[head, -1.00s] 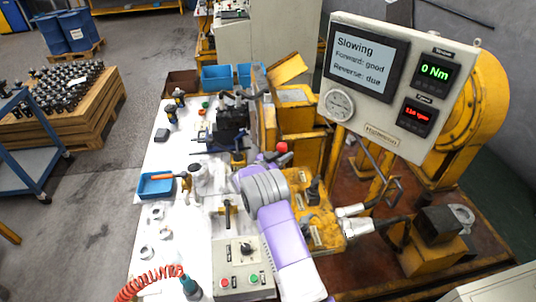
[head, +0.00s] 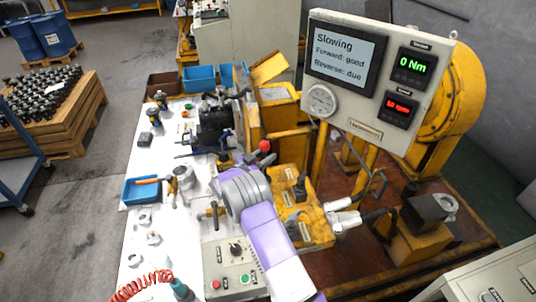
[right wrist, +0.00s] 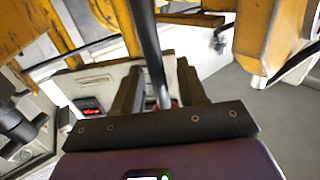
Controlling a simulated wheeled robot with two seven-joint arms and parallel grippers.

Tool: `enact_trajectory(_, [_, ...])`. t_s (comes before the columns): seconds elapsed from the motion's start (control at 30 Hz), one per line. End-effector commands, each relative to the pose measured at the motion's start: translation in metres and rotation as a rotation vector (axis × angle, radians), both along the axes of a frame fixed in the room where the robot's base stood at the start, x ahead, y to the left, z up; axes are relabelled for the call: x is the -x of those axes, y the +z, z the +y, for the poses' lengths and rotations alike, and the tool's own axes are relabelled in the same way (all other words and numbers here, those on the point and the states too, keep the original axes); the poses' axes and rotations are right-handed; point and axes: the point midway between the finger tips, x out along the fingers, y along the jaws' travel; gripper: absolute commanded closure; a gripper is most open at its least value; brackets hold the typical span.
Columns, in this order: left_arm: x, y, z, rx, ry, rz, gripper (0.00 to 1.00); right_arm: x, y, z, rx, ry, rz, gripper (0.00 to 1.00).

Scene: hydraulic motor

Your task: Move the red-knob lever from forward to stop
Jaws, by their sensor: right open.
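The red knob (head: 265,146) tops a lever beside the yellow machine, in the middle of the head view. My right gripper (right wrist: 158,80) is open in the right wrist view, with a dark rod (right wrist: 150,45) running between its two fingers. The rod appears to be the lever's shaft; I cannot tell whether either finger touches it. A small bit of red shows behind the fingers there, too little to identify. In the head view my right wrist covers the fingers and the lever's lower part. My left gripper is not in view.
The panel screen (head: 342,55) reads "Slowing", with a green 0 Nm display (head: 412,67) and a red rpm display (head: 399,108). A control box (head: 231,267) with buttons stands near my arm. A blue tray (head: 141,189) and several parts lie on the white table.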

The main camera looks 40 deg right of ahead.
Motion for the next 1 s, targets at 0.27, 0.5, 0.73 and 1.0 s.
enact_trajectory(0.27, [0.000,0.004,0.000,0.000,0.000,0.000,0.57,0.005,0.001,0.047,-0.001,0.002,0.002,0.59])
enact_trajectory(0.5, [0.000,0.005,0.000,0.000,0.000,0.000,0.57,0.007,0.001,0.060,0.000,0.001,0.002,0.59])
enact_trajectory(0.73, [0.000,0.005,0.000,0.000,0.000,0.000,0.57,0.007,0.001,0.060,0.000,0.000,0.002,0.59])
enact_trajectory(1.0, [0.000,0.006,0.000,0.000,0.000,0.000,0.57,0.007,0.002,0.060,0.000,0.000,0.002,0.59])
